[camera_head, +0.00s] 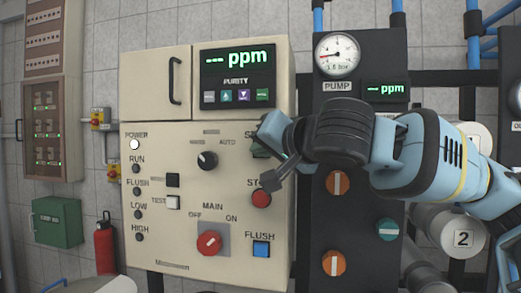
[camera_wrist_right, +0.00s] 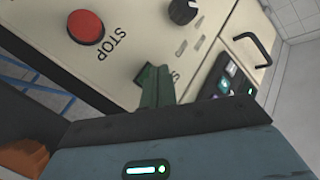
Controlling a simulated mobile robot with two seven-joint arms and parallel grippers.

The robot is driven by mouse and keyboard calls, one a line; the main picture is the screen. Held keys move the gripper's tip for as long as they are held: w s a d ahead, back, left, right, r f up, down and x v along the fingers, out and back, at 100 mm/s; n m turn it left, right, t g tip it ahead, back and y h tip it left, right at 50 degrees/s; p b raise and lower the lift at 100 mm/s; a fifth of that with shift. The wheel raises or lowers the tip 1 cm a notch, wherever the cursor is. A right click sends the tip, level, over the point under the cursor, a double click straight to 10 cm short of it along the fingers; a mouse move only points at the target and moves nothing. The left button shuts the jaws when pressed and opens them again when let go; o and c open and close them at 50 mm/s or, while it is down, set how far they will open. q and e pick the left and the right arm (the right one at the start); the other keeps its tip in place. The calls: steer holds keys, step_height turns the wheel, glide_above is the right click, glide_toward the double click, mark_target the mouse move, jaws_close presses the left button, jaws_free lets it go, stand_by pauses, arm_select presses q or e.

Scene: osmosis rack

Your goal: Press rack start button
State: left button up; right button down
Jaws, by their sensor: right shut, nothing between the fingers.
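The cream rack panel (camera_head: 190,250) faces me. Its green start button (camera_head: 259,152) is mostly hidden behind my right gripper (camera_head: 268,135) in the head view. In the right wrist view, the dark green start button (camera_wrist_right: 146,76) shows beside the tips of the shut, empty right gripper (camera_wrist_right: 157,84). The tips are at or very close to the button; I cannot tell whether they touch it. Only the first letter of its label shows. The red stop button (camera_head: 261,199) is just below, and also shows in the wrist view (camera_wrist_right: 85,27). My left gripper is not in view.
A black selector knob (camera_head: 207,160), a red main switch (camera_head: 209,243) and a blue flush button (camera_head: 261,249) are on the panel. The power lamp (camera_head: 134,144) is lit white. The purity display (camera_head: 237,75) shows dashes. A pump panel (camera_head: 350,265) stands at right.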

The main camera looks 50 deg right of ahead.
steer(key=shift+w+d, duration=0.2)
steer(key=shift+d, duration=0.2)
stand_by(0.8)
steer(key=shift+a, duration=0.15)
steer(key=shift+s+a, duration=0.4)
steer(key=shift+a, duration=0.25)
steer(key=a, duration=0.1)
steer(key=s+a, duration=0.1)
steer(key=a, duration=0.1)
steer(key=s+a, duration=0.1)
steer(key=shift+s+a, duration=0.15)
steer(key=shift+a, duration=0.05)
stand_by(0.5)
stand_by(0.7)
